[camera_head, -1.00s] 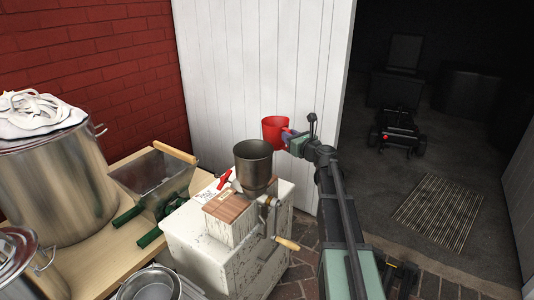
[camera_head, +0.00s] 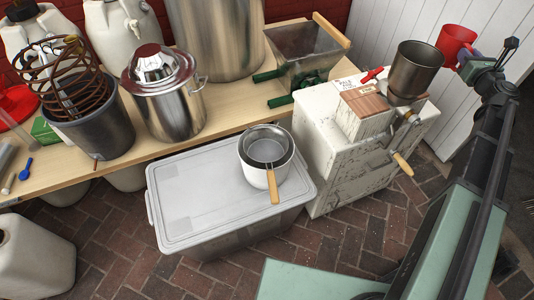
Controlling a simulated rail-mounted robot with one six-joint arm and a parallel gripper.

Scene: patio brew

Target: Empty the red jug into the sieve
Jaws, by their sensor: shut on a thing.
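The red jug (camera_head: 455,43) is at the upper right, held upright by my gripper (camera_head: 471,58). The gripper is shut on the jug's right side, probably at its handle, and the fingertips are partly hidden. The jug is beside and slightly behind the grey metal hopper of a mill. The sieve (camera_head: 267,148), a round metal one with a wooden handle, sits on a pale pot on the grey lidded box, left of the white cabinet. The jug is well to the right of the sieve. Its contents cannot be made out.
The metal hopper (camera_head: 415,66) and wooden mill box (camera_head: 365,110) stand on the white cabinet (camera_head: 340,165), between jug and sieve. A crank handle (camera_head: 402,163) sticks out in front. The grey box lid (camera_head: 190,195) is clear left of the sieve. A steel pot (camera_head: 165,100) stands on the table behind.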

